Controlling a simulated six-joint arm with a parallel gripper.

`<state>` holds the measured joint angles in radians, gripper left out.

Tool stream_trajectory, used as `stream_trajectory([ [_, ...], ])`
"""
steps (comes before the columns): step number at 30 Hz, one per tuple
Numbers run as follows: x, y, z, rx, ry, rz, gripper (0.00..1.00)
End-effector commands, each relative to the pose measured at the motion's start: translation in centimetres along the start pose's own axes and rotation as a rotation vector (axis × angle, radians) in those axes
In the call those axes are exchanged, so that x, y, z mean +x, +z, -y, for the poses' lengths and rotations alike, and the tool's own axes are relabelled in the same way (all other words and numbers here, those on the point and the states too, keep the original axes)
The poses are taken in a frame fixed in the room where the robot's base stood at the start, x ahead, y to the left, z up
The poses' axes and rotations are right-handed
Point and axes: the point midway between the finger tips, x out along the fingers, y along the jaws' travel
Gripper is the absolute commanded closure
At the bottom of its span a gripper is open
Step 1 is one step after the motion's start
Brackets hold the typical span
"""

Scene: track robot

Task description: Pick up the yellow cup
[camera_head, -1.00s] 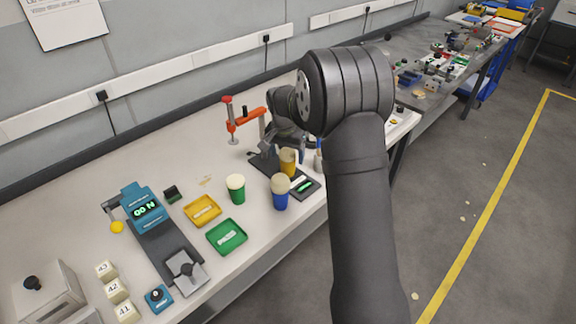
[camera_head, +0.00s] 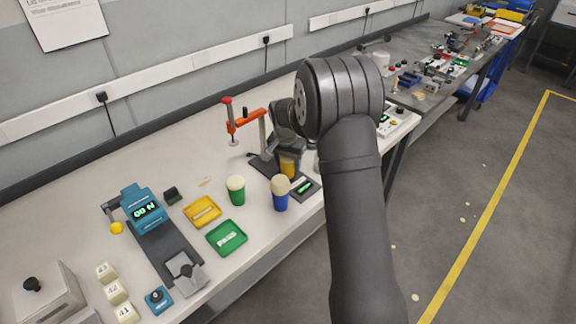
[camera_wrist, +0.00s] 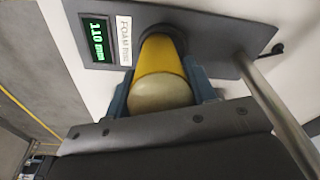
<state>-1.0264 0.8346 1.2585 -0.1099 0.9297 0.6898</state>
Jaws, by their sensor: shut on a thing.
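The yellow cup (camera_head: 288,168) stands on the dark plate of a gauge stand, and its upper part is hidden by my gripper in the head view. In the wrist view the yellow cup (camera_wrist: 160,66) has a pale, rounded top and sits between two blue-grey fingers. My gripper (camera_wrist: 163,98) is shut on the cup, one finger against each side. It also shows in the head view (camera_head: 288,155), partly covered by my arm. I cannot tell whether the cup's base touches the plate.
The gauge stand (camera_wrist: 212,38) has a display, a "FOAM" label and a metal post (camera_wrist: 280,110) close by my gripper. A blue cup (camera_head: 280,198) and green cup (camera_head: 237,196), both pale-topped, stand to the left. Yellow (camera_head: 217,211) and green (camera_head: 243,237) trays lie nearby. An orange clamp arm (camera_head: 246,120) stands behind.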

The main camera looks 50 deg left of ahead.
Motion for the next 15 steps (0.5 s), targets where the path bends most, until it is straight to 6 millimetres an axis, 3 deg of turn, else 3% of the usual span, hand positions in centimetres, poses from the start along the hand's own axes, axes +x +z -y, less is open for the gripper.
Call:
stream_trajectory([
  [8, -1.2, -0.2, 0.0, 0.0, -0.001, -0.001, 0.77],
  [14, -4.5, -0.8, 0.0, 0.0, -0.002, -0.004, 0.77],
  [15, -4.8, -0.8, -1.2, 0.004, -0.001, -0.002, 0.77],
])
